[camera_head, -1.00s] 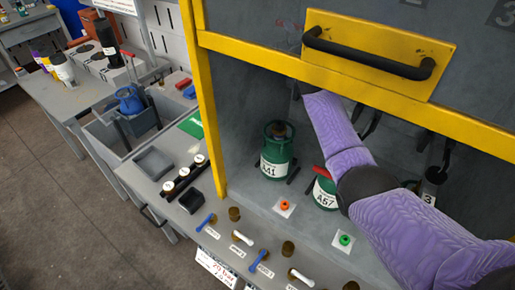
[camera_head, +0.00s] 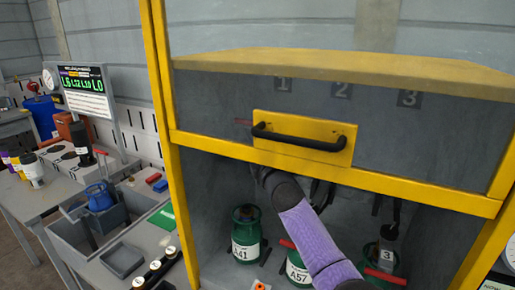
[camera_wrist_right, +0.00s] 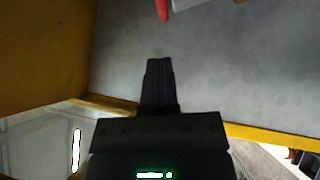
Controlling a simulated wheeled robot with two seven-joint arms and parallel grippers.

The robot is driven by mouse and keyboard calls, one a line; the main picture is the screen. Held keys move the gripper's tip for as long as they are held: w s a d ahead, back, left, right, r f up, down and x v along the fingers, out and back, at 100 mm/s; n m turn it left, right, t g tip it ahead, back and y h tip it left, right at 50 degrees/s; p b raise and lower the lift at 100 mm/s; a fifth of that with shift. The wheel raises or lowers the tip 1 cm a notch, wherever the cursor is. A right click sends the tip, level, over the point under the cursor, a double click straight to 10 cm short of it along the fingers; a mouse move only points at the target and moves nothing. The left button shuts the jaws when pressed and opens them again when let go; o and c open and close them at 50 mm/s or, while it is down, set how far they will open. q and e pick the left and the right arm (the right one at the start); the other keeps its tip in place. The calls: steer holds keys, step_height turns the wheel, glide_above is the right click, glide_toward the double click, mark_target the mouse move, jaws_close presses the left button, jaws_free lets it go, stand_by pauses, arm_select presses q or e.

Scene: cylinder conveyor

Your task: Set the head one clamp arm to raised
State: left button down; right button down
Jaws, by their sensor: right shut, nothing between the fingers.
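Through the clear guard I see the number plate 1 (camera_head: 284,84) on the back wall. A small red bar (camera_head: 243,121) shows below and left of it, beside the yellow handle plate; I cannot tell for sure that it is the head one clamp arm. My right arm reaches under the guard, and its gripper (camera_wrist_right: 158,75) is mostly hidden behind the yellow frame in the head view. In the right wrist view its fingers are shut and empty. A red bar end (camera_wrist_right: 162,10) beside a pale grey part lies ahead of the fingertips, apart from them. My left gripper is not in view.
The yellow guard frame (camera_head: 330,182) and black handle (camera_head: 300,138) hang close above my arm. Green cylinders A41 (camera_head: 246,232) and A57 (camera_head: 297,268) stand below it. Another cylinder stands at right under head 3 (camera_head: 408,98). A side bench with bins is at left.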

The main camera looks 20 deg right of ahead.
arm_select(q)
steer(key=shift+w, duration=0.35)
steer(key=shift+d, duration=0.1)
